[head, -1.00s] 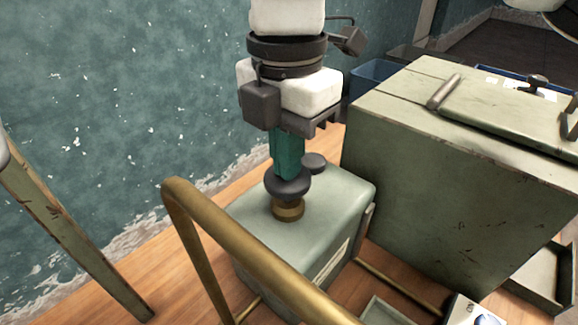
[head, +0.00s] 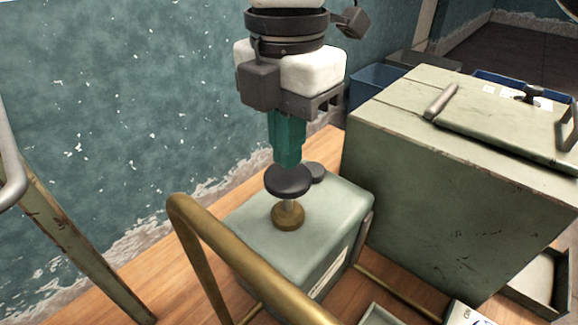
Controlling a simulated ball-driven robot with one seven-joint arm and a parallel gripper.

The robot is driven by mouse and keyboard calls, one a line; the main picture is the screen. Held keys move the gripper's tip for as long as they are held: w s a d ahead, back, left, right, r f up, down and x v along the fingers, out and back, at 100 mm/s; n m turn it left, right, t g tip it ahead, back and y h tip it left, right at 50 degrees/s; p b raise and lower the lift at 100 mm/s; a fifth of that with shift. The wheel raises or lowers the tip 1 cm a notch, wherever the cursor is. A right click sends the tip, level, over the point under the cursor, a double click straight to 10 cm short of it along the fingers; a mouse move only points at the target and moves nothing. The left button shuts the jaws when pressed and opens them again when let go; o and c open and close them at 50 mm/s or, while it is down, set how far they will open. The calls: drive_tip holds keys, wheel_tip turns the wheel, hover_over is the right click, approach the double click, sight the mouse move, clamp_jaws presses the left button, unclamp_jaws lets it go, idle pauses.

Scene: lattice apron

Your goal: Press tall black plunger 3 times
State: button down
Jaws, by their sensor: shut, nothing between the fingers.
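The tall black plunger (head: 289,181) stands up from a brass collar (head: 287,216) on top of the pale green box (head: 245,223). Its rod shows between the black cap and the collar. My gripper (head: 288,164) points down with its teal fingers shut and empty. The fingertips are right above the cap; I cannot tell whether they touch it. A second, lower black knob (head: 314,172) sits just behind and to the right on the same box, partly hidden by the plunger cap.
A brass rail (head: 235,262) curves in front of the box. A large green chest (head: 440,180) with handles stands close on the right. A blue bin (head: 372,84) is behind. A worn post (head: 70,240) leans at left before the teal wall.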

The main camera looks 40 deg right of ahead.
sight(288, 174)
idle(0.6)
drive_tip(key=shift+r+p, duration=1.4)
drive_tip(key=shift+r, duration=1.1)
drive_tip(key=shift+f, duration=0.1)
